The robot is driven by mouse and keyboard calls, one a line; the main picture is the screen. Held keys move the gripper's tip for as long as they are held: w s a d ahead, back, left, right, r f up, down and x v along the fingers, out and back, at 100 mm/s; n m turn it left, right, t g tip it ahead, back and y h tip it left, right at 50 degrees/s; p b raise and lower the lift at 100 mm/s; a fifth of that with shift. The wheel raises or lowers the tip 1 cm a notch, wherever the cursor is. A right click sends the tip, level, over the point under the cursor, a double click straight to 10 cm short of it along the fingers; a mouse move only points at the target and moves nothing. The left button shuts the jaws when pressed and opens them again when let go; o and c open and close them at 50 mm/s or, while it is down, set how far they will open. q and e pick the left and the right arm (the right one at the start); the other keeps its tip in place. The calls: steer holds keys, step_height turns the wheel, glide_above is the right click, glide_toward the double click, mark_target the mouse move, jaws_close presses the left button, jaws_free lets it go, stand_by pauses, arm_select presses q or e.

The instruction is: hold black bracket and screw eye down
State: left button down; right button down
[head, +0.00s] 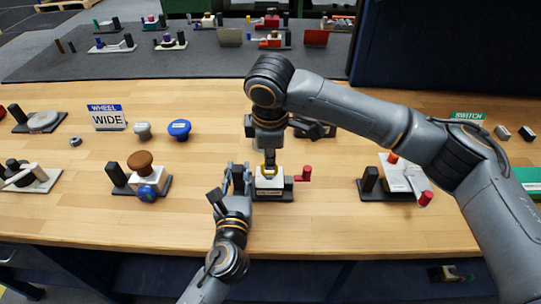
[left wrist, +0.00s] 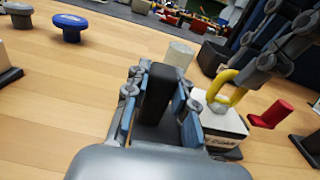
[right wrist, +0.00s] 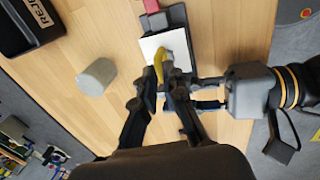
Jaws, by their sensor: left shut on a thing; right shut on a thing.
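The black bracket (left wrist: 157,93) stands upright between the fingers of my left gripper (left wrist: 160,115), which is shut on it. In the head view this gripper (head: 238,178) is at the left end of the valve unit, largely hiding the bracket. The yellow screw eye (left wrist: 228,88) sits at the top of the white block (left wrist: 222,124). My right gripper (head: 268,150) comes from above and is shut on the screw eye. In the right wrist view the yellow ring (right wrist: 159,64) is at the fingertips.
A red handle (head: 305,173) sticks out right of the block. A brown-knobbed unit (head: 140,165) stands left, and a unit with a red-tipped lever (head: 400,180) right. A grey knob (right wrist: 97,77) stands behind. The table front is clear.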

arm_select(q)
steer(key=shift+d+r, duration=0.1)
arm_select(e)
steer(key=c, duration=1.4)
jaws_free()
steer(key=r, duration=0.4)
steer(key=s+r, duration=0.1)
steer(key=r, duration=0.3)
steer(key=s+r, duration=0.1)
steer(key=r, duration=0.2)
steer(key=shift+s+r, duration=0.15)
steer(key=shift+r, duration=0.25)
arm_select(q)
steer(key=c, duration=1)
jaws_free()
steer(key=shift+c, duration=0.2)
steer(key=shift+s, duration=0.15)
